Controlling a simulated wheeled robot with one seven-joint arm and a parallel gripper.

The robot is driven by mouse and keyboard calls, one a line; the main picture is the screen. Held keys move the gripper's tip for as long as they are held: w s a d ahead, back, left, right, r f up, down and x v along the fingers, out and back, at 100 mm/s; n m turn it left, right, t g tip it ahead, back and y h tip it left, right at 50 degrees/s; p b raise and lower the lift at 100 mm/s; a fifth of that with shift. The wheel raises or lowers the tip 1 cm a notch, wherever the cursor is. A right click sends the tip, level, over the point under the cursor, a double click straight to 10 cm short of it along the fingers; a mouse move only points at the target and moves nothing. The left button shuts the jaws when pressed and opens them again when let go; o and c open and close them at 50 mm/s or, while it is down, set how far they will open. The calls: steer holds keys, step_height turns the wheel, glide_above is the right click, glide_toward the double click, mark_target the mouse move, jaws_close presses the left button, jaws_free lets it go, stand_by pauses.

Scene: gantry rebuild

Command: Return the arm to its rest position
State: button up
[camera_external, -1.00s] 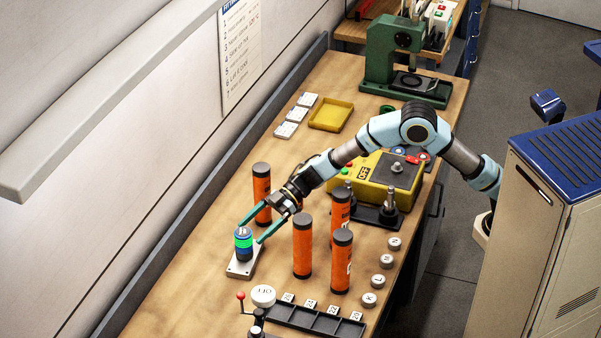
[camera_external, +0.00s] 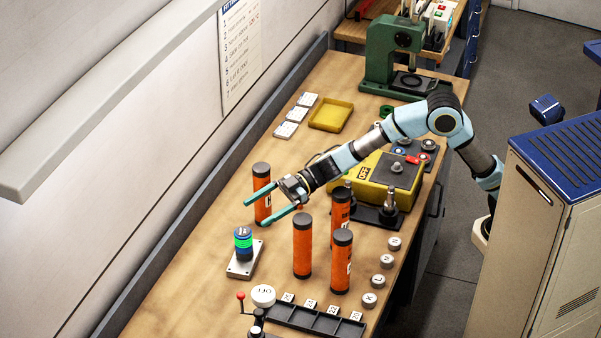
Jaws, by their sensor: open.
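My gripper (camera_external: 256,212) is open with its two teal fingers spread and nothing visible between their tips. It is above the wooden bench, beyond the blue and green ringed cylinder (camera_external: 243,243), which stands upright on a pale plate (camera_external: 240,269). The fingers appear clear of the cylinder. An orange tube (camera_external: 262,200) with dark caps stands behind the fingers and is partly hidden by them.
More orange tubes (camera_external: 302,247) stand close right of my gripper. A green press (camera_external: 395,62) and yellow tray (camera_external: 331,115) are farther back. A cabinet (camera_external: 535,230) stands at right.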

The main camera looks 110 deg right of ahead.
steer(key=s+a+r+m+h+p, duration=0.1)
steer(key=s+a+r+m, duration=0.25)
steer(key=a, duration=0.35)
steer(key=s+a+r+m+h+p, duration=0.1)
steer(key=s+a+r+m, duration=0.25)
steer(key=a, duration=0.35)
steer(key=s+a+f+m+g, duration=0.3)
steer(key=s+a+m, duration=0.1)
steer(key=s+a, duration=0.85)
steer(key=s+d+f+n+g, duration=0.3)
steer(key=s+d+f+g, duration=0.1)
steer(key=s+f, duration=0.6)
steer(key=s+d+f+n+g+h+b, duration=0.1)
steer(key=s+d+f+n+g, duration=0.2)
steer(key=s+f, duration=0.7)
steer(key=d+f+g, duration=0.1)
steer(key=d+g, duration=0.1)
steer(key=g, duration=0.1)
steer(key=shift+s+g, duration=0.35)
steer(key=shift+g, duration=0.05)
